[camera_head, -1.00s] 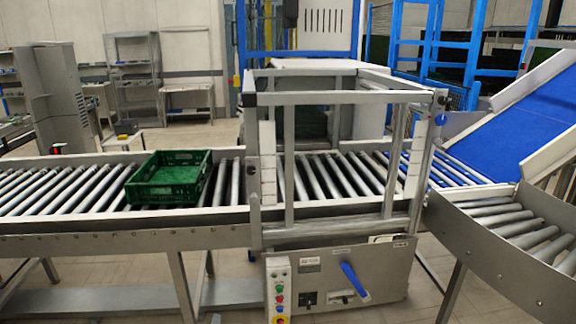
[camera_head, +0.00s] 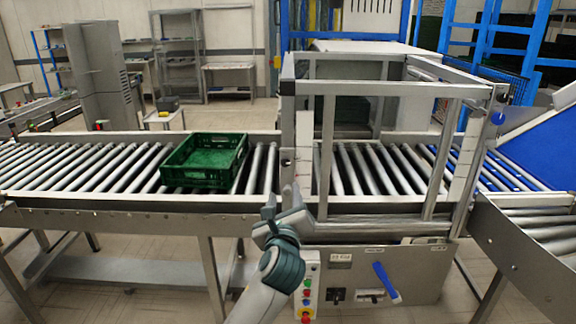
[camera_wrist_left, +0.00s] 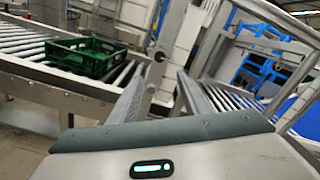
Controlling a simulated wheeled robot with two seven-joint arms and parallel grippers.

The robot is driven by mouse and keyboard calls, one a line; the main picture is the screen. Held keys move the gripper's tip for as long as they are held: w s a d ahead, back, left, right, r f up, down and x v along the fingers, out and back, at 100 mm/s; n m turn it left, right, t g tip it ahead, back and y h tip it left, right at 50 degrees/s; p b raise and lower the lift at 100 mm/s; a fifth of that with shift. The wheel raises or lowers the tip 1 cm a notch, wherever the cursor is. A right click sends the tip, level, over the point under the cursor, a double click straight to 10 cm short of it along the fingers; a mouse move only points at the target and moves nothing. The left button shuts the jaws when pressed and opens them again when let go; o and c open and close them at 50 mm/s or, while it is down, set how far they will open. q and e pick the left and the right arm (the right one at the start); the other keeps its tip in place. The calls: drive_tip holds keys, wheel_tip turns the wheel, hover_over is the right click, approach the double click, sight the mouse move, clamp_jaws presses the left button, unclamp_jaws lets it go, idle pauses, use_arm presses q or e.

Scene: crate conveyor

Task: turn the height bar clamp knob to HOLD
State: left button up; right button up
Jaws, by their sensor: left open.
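My left gripper (camera_head: 282,202) is raised in front of the metal frame's left post, its fingers apart and nothing between them. A small dark knob (camera_head: 286,162) is on this post, just above the fingertips; it also shows in the left wrist view (camera_wrist_left: 160,57). It may be the clamp knob; I cannot read its setting or any HOLD mark. The gripper appears apart from it. The metal frame (camera_head: 390,88) stands over the rollers, with pale scale strips on its posts. My right gripper is not in view.
A green crate (camera_head: 205,182) sits on the roller conveyor (camera_head: 75,170), left of the frame. Below the frame is a control panel (camera_head: 345,262) with a blue lever (camera_head: 386,281) and several coloured buttons. A blue belt (camera_head: 545,140) slopes at the right.

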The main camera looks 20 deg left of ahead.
sight(286, 163)
use_arm(q)
drive_tip(key=p+x, duration=0.3)
drive_tip(key=x, duration=1.4)
drive_tip(key=shift+w+f, duration=0.15)
drive_tip(key=shift+w, duration=0.1)
drive_tip(key=shift+c, duration=0.5)
drive_tip(key=c, duration=0.9)
